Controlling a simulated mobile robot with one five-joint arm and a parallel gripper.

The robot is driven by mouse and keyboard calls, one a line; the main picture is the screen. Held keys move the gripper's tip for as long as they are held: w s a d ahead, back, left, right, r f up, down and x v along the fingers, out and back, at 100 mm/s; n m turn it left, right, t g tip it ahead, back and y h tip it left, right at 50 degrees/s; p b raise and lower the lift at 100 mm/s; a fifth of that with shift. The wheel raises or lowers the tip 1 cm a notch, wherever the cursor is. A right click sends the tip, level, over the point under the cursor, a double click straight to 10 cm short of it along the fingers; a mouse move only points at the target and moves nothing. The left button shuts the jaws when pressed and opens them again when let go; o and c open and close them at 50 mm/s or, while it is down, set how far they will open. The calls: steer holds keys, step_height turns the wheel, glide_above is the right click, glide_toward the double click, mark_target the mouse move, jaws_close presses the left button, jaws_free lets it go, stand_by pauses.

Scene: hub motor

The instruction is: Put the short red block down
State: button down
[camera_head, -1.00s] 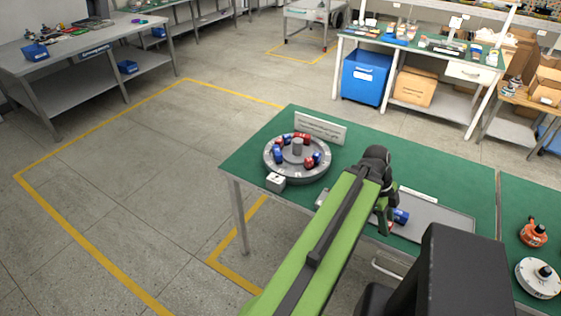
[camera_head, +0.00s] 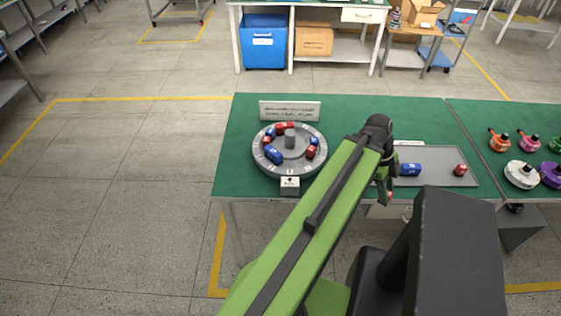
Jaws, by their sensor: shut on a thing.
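My gripper (camera_head: 384,190) hangs at the end of my green arm, at the left end of a grey tray (camera_head: 436,182). It is shut on a small red block (camera_head: 390,195), mostly hidden by the fingers. I cannot tell whether the block touches anything below. On the tray lie a blue block (camera_head: 410,169) and, to its right, a short red block (camera_head: 460,169). Left of my gripper, a round grey hub (camera_head: 262,163) holds several red and blue blocks around a central grey post (camera_head: 290,137).
A white sign (camera_head: 290,110) stands behind the hub, and a small white box (camera_head: 289,185) stands at its front. The green table (camera_head: 235,150) carries orange, pink, white and purple round parts (camera_head: 521,174) at right. A yellow-lined floor area is clear at left.

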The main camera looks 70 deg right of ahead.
steer(key=shift+s+a+r, duration=0.1)
steer(key=shift+w+d, duration=0.3)
steer(key=w+d+r+n+h+p, duration=0.25)
steer(key=w+d+n, duration=0.25)
steer(key=w+d, duration=0.7)
steer(key=n+b, duration=0.3)
steer(key=b, duration=0.2)
glide_above(294, 166)
steer(key=w, duration=0.1)
steer(key=shift+h, duration=0.25)
step_height(294, 166, down, 5)
steer(key=shift+f, duration=0.1)
steer(key=shift+w+a, duration=0.2)
steer(key=shift+w, duration=0.15)
step_height(294, 166, down, 4)
steer(key=b, duration=0.4)
steer(key=shift+f+b, duration=0.25)
steer(key=shift+b, duration=0.05)
steer(key=c, duration=1.1)
jaws_free()
steer(key=shift+r, duration=0.1)
steer(key=shift+r+p, duration=0.45)
steer(key=shift+p, duration=0.05)
steer(key=p+v, duration=1)
steer(key=v, duration=0.1)
steer(key=shift+w+r+p, duration=0.1)
steer(key=shift+r+p, duration=0.1)
steer(key=shift+p, duration=0.1)
